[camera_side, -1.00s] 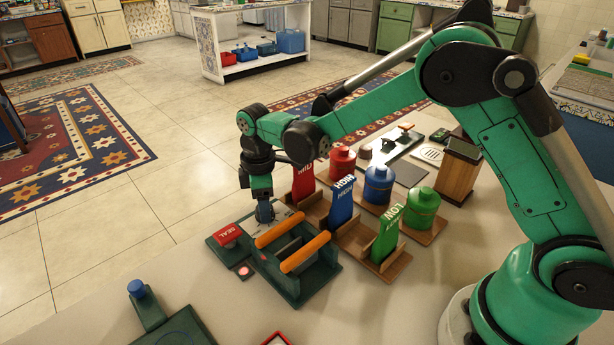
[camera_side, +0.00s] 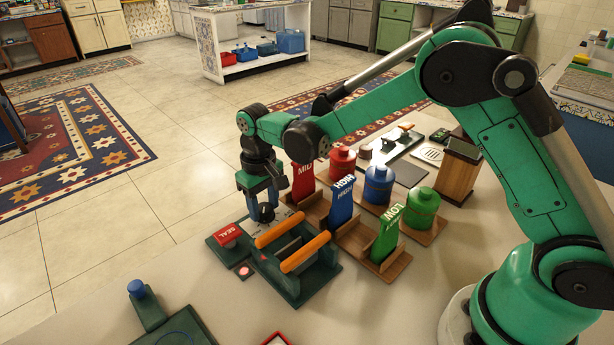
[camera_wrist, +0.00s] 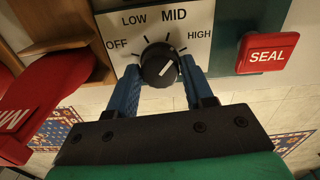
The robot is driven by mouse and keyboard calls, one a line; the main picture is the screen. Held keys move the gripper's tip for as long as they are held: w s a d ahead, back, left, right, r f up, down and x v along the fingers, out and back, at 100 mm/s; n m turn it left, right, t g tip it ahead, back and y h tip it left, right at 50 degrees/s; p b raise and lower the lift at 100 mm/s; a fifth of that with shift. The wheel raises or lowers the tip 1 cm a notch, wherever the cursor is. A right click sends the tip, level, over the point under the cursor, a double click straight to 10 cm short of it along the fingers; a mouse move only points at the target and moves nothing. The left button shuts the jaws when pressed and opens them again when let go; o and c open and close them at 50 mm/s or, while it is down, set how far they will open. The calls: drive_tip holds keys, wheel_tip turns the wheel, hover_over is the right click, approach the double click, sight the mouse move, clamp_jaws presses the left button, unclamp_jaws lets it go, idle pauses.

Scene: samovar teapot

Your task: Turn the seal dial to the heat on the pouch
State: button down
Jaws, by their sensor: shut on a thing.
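The seal dial (camera_wrist: 156,58) is a black knob on a white plate marked OFF, LOW, MID and HIGH. Its white line slants up and right, toward the HIGH side. My gripper (camera_wrist: 158,82) is shut on the knob, one blue finger on each side. In the side view my gripper (camera_side: 264,213) points down at the back of the green sealer (camera_side: 293,290), hiding most of the dial. Upright labelled pieces stand beside it: red MID (camera_side: 303,182), blue HIGH (camera_side: 341,203) and green LOW (camera_side: 386,236). I cannot tell which is the pouch.
A red SEAL button (camera_side: 228,234) is left of my gripper; it also shows in the wrist view (camera_wrist: 267,54). Two orange bars (camera_side: 304,252) cross the sealer just in front. Red, blue and green canisters (camera_side: 379,184) stand right of the labelled pieces.

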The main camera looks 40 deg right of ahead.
sight(265, 207)
drive_tip(key=m, duration=0.5)
drive_tip(key=shift+m, duration=0.3)
idle(0.4)
drive_tip(key=shift+c, duration=1.7)
unclamp_jaws()
drive_tip(key=shift+r, duration=2.85)
drive_tip(key=shift+r, duration=0.1)
